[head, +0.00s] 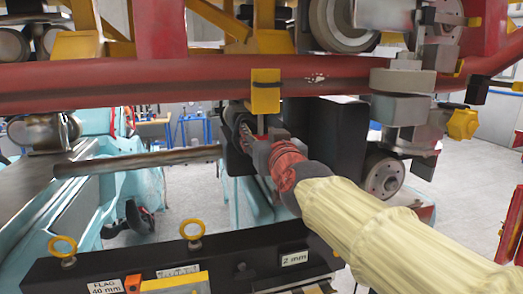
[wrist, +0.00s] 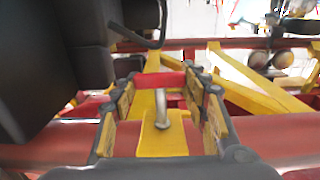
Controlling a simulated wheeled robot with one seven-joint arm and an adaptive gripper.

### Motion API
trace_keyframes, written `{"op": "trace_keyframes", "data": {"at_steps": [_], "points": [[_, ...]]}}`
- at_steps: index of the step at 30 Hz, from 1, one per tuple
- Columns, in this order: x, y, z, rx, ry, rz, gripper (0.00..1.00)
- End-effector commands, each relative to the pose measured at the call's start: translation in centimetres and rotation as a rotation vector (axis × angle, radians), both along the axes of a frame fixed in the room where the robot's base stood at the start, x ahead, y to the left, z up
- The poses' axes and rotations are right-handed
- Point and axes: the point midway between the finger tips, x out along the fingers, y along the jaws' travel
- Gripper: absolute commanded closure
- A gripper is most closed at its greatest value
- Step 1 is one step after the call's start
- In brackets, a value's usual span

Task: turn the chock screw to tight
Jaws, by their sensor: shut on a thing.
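The yellow chock (head: 265,92) sits on the thick red tube in the head view. A short metal screw stem (head: 261,124) hangs below it. My gripper (head: 258,138) is under the chock at the stem, and the black wrist housing hides part of it. In the wrist view my gripper's fingers (wrist: 160,115) stand on both sides of the grey metal screw (wrist: 161,110), with the yellow chock (wrist: 165,142) behind it. The gripper is shut on the screw; the exact contact is hard to see. I cannot tell how tight the screw is.
The red tube (head: 150,82) runs across above my gripper. A grey bar (head: 138,160) extends at left. A wheel assembly (head: 385,178) stands close at right. A black gauge rail (head: 222,250) with yellow rings lies below. Yellow beams (wrist: 240,72) cross behind in the wrist view.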

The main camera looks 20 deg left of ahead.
Motion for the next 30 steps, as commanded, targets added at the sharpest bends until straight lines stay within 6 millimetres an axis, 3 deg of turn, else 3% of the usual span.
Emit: {"op": "trace_keyframes", "data": {"at_steps": [21, 22, 30], "points": [[-0.19, -0.41, 0.35, -0.003, -0.004, 0.029, 0.81], [-0.19, -0.41, 0.34, -0.003, -0.004, 0.029, 0.55], [-0.13, -0.38, 0.13, -0.005, -0.002, 0.029, 0.39]]}}
